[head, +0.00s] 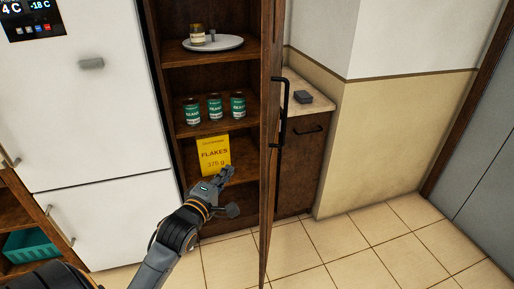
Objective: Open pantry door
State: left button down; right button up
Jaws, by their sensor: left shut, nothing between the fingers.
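The pantry door (268,150) is a tall dark wood panel, swung out and seen nearly edge-on, so the shelves (214,57) behind it are exposed. Its black bar handle (283,113) is on the right face. My left gripper (229,189) is in front of the lower shelf, left of the door edge. It is shut and holds nothing. I cannot tell whether it touches the door. My right gripper is out of view.
On the shelves are a plate (228,42) with a jar, several green cans (214,106) and a yellow flakes box (214,155). A white fridge (100,130) stands left. A low cabinet (299,172) is behind the door. The tiled floor (390,245) at right is clear.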

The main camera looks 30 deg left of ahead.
pick_arm(q)
jog(key=w+d+r+p, duration=0.1)
jog(key=w+d+r, duration=0.1)
jog(key=w, duration=0.8)
jog(key=shift+w+d+r+n+t+p, duration=0.15)
jog(key=shift+w+r+n+t+p, duration=0.15)
jog(key=shift+w+r+n+p, duration=0.1)
